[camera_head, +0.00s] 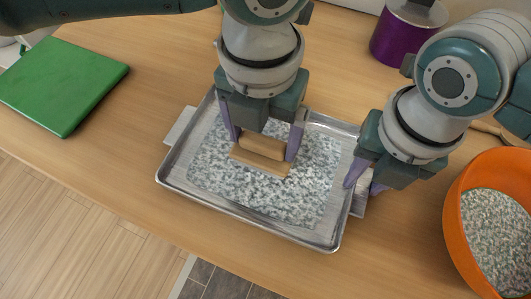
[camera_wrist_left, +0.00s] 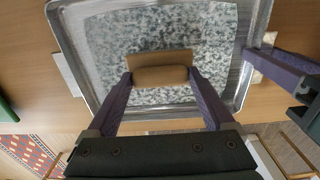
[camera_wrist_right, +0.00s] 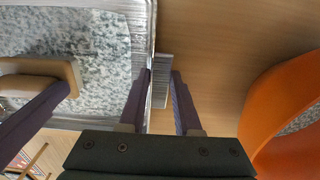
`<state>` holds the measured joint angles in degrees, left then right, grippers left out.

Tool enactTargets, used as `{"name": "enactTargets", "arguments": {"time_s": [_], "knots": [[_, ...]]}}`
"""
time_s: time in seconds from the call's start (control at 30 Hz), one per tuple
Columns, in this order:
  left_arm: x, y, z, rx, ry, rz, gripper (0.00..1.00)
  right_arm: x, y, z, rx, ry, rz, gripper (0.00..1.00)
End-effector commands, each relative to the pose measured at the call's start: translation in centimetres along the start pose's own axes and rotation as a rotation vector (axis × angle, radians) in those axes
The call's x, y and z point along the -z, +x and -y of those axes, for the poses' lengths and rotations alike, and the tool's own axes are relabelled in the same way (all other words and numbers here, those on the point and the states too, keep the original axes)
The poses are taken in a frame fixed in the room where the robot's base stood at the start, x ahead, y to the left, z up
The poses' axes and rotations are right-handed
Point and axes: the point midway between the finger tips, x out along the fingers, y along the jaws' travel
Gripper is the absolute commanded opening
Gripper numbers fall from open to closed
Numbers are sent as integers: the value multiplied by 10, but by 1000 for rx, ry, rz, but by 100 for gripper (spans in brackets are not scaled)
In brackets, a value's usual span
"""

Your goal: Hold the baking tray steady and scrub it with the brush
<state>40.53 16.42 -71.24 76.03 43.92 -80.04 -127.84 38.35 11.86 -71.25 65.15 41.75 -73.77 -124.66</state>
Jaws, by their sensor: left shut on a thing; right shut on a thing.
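The metal baking tray (camera_head: 217,199) lies on the wooden counter, its inside covered with a speckled grey-white layer that has clearer streaks near the edges. My left gripper (camera_head: 265,145) is shut on the wooden brush (camera_head: 262,165), which rests inside the tray near its middle. The brush also shows between the fingers in the left wrist view (camera_wrist_left: 160,70); its underside is hidden. My right gripper (camera_head: 362,182) is shut on the tray's handle (camera_head: 358,205) at the right side, also seen in the right wrist view (camera_wrist_right: 161,80). The tray lies flat.
An orange bowl (camera_head: 453,213) with speckled contents stands at the right, close to my right arm. A green board (camera_head: 62,85) lies at the far left. A purple pot (camera_head: 398,38) stands at the back.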

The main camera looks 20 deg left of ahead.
Motion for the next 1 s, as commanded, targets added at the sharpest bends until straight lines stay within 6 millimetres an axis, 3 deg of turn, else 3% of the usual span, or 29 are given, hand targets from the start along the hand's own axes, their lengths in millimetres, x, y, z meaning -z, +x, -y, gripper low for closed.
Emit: {"name": "enactTargets", "arguments": {"time_s": [0.4, 0.57, 0.73, 1.0], "knots": [[0, 1, 46, 0, 0, -1, 42, 0, 0, 0, 0, 0, 0, 0], [0, 2, 54, -1, 0, -1, 42, 0, 0, 0, -1, 0, 0, 0], [0, 2, 45, -2, -1, -1, 42, 0, 0, -1, -2, 0, 0, 0], [1, 2, 14, -5, -3, -2, 42, 0, 0, 0, 0, 0, 1, 0]]}}
